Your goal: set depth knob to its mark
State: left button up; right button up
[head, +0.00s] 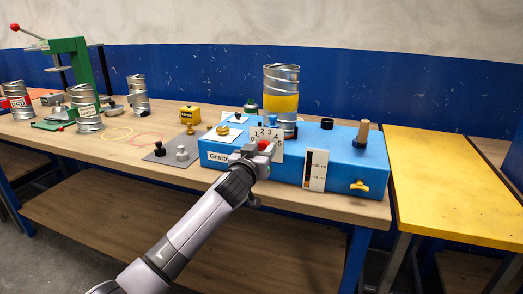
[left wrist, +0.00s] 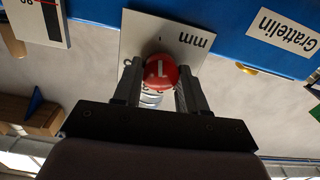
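The red depth knob (head: 264,145) sits in front of a white dial plate (head: 275,133) with numerals, on the front of the blue Grattelin machine (head: 340,146). My left gripper (head: 257,150) is at the knob, its arm rising from the lower left. In the left wrist view, the red knob (left wrist: 161,71) shows a white mark on its face. The two dark fingers of my left gripper (left wrist: 158,84) lie along both sides of it with no clear gap. The dial plate (left wrist: 190,45) behind reads "mm"; much of its scale is hidden. My right gripper is not in view.
A spiral duct with a yellow band (head: 281,102) stands upright on the machine. A depth gauge strip (head: 315,170) and a brass tap (head: 359,186) are on its front, right of the knob. A yellow table (head: 450,180) stands at the right and looks clear.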

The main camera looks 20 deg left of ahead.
pick_arm(q)
jog(key=shift+m, duration=0.3)
jog(key=m+p, duration=0.1)
jog(key=m, duration=0.2)
jog(key=m+p, duration=0.1)
jog(key=m, duration=0.4)
jog(key=shift+d, duration=0.1)
jog(key=m+p, duration=0.1)
jog(key=m, duration=0.2)
jog(key=shift+m, duration=0.3)
jog(key=m+p, duration=0.1)
jog(key=m, duration=0.3)
jog(key=shift+m, duration=0.3)
jog(key=m+p, duration=0.1)
jog(key=m, duration=0.5)
jog(key=shift+f, duration=0.1)
jog(key=m, duration=0.3)
jog(key=shift+p, duration=0.35)
jog(key=shift+f+m, duration=0.1)
jog(key=shift+m, duration=1.9)
